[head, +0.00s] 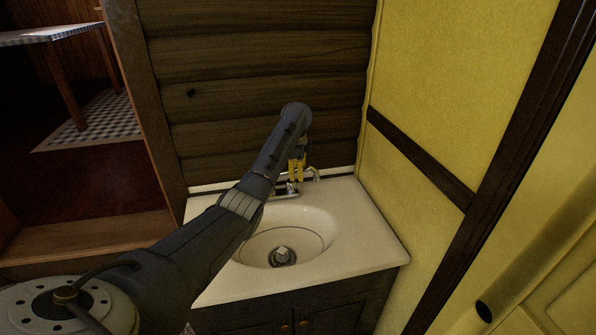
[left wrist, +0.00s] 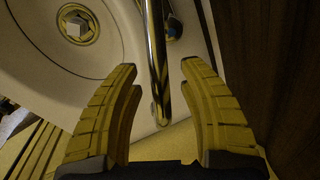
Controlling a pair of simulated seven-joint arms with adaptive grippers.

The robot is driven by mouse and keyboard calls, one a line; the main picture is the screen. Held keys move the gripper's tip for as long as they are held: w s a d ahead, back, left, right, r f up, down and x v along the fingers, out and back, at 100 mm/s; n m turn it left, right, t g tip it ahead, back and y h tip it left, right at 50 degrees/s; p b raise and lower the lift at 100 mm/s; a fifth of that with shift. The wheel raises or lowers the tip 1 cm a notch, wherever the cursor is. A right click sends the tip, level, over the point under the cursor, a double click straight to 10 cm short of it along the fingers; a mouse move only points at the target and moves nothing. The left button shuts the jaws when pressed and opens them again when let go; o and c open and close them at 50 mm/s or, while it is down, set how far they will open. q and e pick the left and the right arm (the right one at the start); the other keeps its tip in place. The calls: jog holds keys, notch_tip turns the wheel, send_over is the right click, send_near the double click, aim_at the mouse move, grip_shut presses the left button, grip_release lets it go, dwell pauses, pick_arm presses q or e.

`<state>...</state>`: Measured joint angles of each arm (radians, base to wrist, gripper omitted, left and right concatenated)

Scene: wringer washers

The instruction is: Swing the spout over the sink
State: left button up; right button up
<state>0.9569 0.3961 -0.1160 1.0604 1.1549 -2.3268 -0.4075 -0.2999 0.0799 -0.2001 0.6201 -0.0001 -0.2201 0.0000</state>
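The sink (head: 345,245) is a cream basin set in a counter, with a drain (head: 282,257) at its bottom. The chrome spout (head: 315,172) shows at the back of the basin beside my left gripper (head: 297,170), which hides part of the faucet. In the left wrist view the spout (left wrist: 157,45) is a shiny tube running down between the two yellow fingers of my left gripper (left wrist: 161,68). The fingers are spread, with a gap on each side of the spout. The basin's drain (left wrist: 78,25) is at upper left there. My right gripper is out of view.
A dark log wall (head: 260,60) stands close behind the sink, and a yellow wall (head: 450,90) closes off the right side. A dark cabinet (head: 335,310) supports the counter. A table (head: 50,35) stands far off at upper left.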

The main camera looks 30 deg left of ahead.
pick_arm(q)
grip_shut()
jog(key=shift+d, duration=0.1)
dwell(0.4)
